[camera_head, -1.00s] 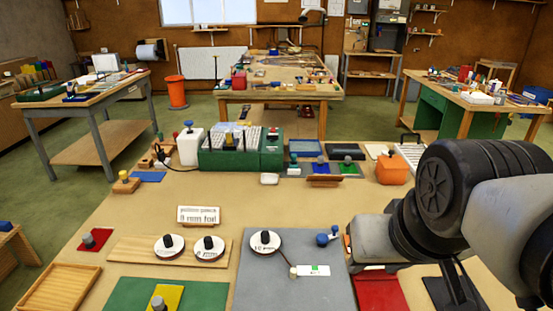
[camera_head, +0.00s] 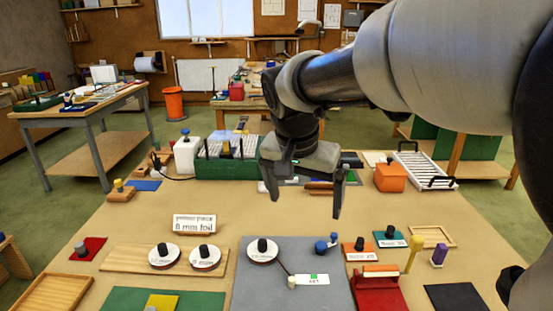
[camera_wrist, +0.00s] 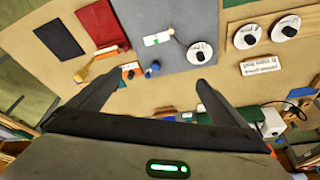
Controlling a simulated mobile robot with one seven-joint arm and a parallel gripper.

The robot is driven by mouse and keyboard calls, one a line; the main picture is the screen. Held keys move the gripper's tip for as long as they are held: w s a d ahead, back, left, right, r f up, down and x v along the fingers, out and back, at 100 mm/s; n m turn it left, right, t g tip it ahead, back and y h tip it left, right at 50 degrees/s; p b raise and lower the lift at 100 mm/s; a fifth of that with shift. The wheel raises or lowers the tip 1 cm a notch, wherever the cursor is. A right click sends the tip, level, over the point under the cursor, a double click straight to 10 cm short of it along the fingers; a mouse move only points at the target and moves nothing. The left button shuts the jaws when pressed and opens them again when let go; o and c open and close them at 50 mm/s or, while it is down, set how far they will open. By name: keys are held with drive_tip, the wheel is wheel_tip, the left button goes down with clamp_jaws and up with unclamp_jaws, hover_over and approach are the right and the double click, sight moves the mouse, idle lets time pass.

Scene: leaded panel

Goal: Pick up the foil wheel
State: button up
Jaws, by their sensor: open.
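Three round white discs with black knobs are in view, and their small print is too blurred to tell which is the foil wheel. Two lie on a wooden board, a left disc (camera_head: 164,257) and a right disc (camera_head: 204,258). The third disc (camera_head: 262,251) lies on the grey mat (camera_head: 255,292); it also shows in the wrist view (camera_wrist: 200,52). A white sign (camera_head: 194,223) reading something like "8 mm foil" stands behind the board. My gripper (camera_head: 304,197) is open and empty above the bench, behind and to the right of the discs. Its spread fingers show in the wrist view (camera_wrist: 160,84).
A blue knobbed piece (camera_head: 327,242) and a white tag (camera_head: 312,279) are on the mat. A red block (camera_head: 378,292), a yellow peg (camera_head: 414,252) and a purple peg (camera_head: 439,254) stand to the right. A green rack (camera_head: 225,165) and an orange box (camera_head: 390,178) are behind.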

drive_tip(key=w+a+f+m+h, duration=0.1)
drive_tip(key=w+a+f+m, duration=0.1)
drive_tip(key=w+a+f, duration=0.45)
drive_tip(key=m+b, duration=0.2)
approach(260, 242)
drive_tip(key=shift+h, duration=0.4)
drive_tip(key=p+x, duration=0.1)
drive_tip(key=x, duration=0.6)
drive_tip(key=shift+s+a+f, duration=0.1)
drive_tip(key=shift+a+f, duration=0.05)
drive_tip(key=shift+p+x, duration=0.5)
drive_tip(key=shift+x, duration=1.9)
drive_tip(key=shift+a, duration=0.1)
drive_tip(key=c, duration=1.1)
wheel_tip(260, 242, up, 10)
drive_tip(key=shift+r+b, duration=0.1)
drive_tip(key=shift+b, duration=0.25)
drive_tip(key=o, duration=0.5)
drive_tip(key=c, duration=0.5)
